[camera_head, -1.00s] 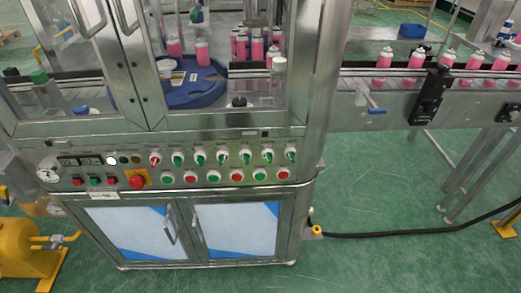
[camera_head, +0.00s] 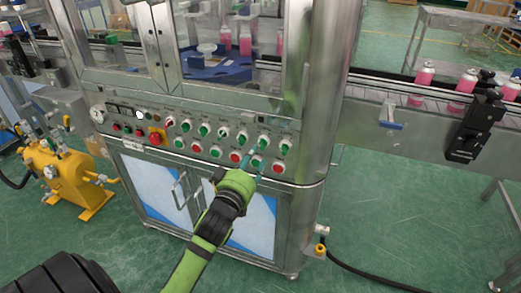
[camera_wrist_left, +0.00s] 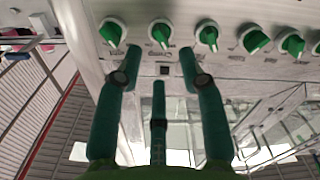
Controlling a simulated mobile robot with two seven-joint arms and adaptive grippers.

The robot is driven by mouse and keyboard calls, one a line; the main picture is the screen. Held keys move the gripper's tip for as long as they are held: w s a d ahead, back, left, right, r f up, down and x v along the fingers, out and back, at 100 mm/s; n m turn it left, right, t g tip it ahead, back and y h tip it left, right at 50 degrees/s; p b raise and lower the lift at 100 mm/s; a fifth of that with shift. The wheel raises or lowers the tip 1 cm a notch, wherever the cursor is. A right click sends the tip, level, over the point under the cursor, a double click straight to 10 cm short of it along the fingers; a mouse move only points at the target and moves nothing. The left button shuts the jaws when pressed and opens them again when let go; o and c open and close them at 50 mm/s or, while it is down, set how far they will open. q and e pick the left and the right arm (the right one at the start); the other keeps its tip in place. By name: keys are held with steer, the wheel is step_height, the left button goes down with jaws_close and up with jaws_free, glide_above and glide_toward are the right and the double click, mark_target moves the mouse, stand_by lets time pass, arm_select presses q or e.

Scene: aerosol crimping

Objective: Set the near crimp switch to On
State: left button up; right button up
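A row of round selector switches with green handles (camera_head: 223,132) runs along the steel machine's control panel. Their labels are too small to read, so I cannot tell which is the near crimp switch. My left gripper (camera_head: 250,159) is in front of the right part of the panel, over the lower button row. In the left wrist view my left gripper (camera_wrist_left: 160,58) has its teal fingers spread and empty. One switch (camera_wrist_left: 160,33) shows beyond the gap between the fingertips, with other switches (camera_wrist_left: 207,37) on either side. I cannot tell whether any finger touches the panel. My right gripper is not in view.
Red and green push buttons (camera_head: 215,151) sit below the switches, with a red emergency stop (camera_head: 156,138) to the left. A conveyor (camera_head: 410,106) with pink cans extends right. A yellow pump (camera_head: 62,178) stands on the floor at left.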

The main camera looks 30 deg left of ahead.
mark_target(261, 147)
arm_select(q)
steer(key=x, duration=0.6)
steer(key=shift+w+d+f, duration=0.1)
jaws_close()
